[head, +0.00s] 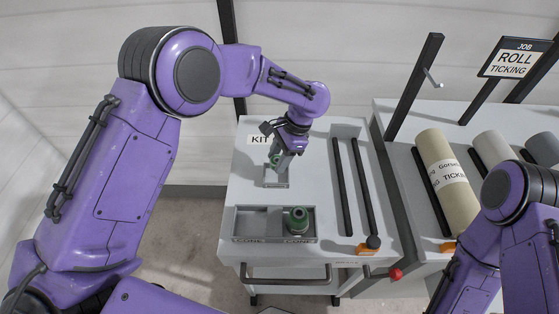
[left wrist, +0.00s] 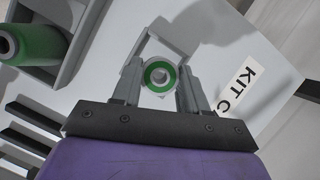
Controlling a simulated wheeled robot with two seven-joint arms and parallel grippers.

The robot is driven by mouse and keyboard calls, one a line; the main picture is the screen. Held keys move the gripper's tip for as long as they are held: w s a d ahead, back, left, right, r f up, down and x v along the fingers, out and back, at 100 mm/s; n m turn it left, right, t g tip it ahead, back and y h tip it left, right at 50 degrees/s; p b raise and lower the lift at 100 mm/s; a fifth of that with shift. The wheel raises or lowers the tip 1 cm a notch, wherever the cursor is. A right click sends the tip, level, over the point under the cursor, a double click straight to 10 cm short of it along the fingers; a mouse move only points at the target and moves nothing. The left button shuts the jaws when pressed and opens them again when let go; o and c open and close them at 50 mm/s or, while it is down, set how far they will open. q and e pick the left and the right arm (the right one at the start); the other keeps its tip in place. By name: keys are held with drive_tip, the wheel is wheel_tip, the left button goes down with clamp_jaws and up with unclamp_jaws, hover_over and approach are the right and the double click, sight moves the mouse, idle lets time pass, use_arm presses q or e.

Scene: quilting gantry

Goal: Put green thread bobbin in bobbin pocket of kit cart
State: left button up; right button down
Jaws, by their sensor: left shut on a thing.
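The green thread bobbin (head: 275,160) is between the fingers of my left gripper (head: 279,155), which is shut on it. In the left wrist view the bobbin (left wrist: 160,76) shows end-on as a green ring with a pale centre, between the fingertips (left wrist: 160,84). The bobbin pocket (head: 275,184), a small grey open box on the kit cart (head: 333,243), lies right below the gripper. Its walls (left wrist: 176,47) show around and beyond the bobbin. I cannot tell whether the bobbin is inside the pocket or just above it. My right gripper is out of view.
Fabric rolls (head: 445,180) lie on the right-hand table.

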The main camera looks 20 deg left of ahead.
use_arm(q)
drive_tip(key=shift+s+f, duration=0.25)
drive_tip(key=shift+f, duration=0.25)
drive_tip(key=shift+s+f, duration=0.25)
drive_tip(key=shift+f, duration=0.2)
drive_tip(key=shift+w+f, duration=0.2)
drive_tip(key=shift+w, duration=0.1)
drive_tip(key=shift+s+f, duration=0.15)
drive_tip(key=shift+f, duration=0.15)
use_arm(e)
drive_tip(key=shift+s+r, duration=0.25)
use_arm(q)
drive_tip(key=shift+f, duration=0.2)
drive_tip(key=o, duration=1.1)
drive_tip(key=b+v, duration=0.1)
drive_tip(key=v, duration=1.2)
drive_tip(key=shift+a+r, duration=0.15)
drive_tip(key=shift+r, duration=0.05)
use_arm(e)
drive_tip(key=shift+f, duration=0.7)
